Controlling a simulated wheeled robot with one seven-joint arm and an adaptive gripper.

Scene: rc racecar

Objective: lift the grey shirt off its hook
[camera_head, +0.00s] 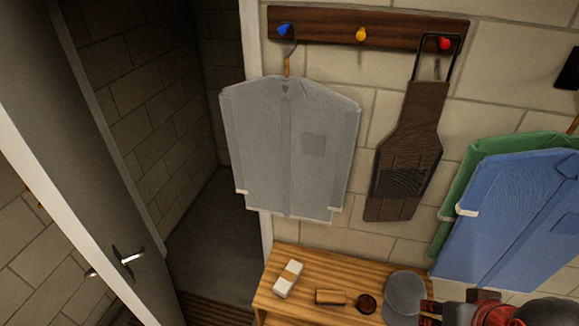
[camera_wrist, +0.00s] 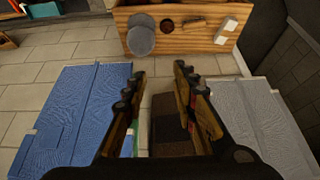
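The grey shirt (camera_head: 288,150) hangs on a hanger (camera_head: 288,58) from the blue hook (camera_head: 284,29), at the left end of a dark wooden rail (camera_head: 325,27). The shirt also shows at the right of the wrist view (camera_wrist: 262,115). My gripper (camera_wrist: 159,70) is open, with its two fingers apart and nothing between their tips. Parts of my arm and gripper (camera_head: 428,309) show at the lower right of the head view, below and right of the shirt and apart from it. The hook is out of the wrist view.
A dark brown bag (camera_head: 412,140) hangs from the red hook (camera_head: 445,43); the yellow hook (camera_head: 361,35) is bare. Blue (camera_head: 510,215) and green (camera_head: 455,190) shirts hang at right. A wooden bench (camera_head: 268,297) below holds a white block, small brown items and a grey cap. A doorway opens left.

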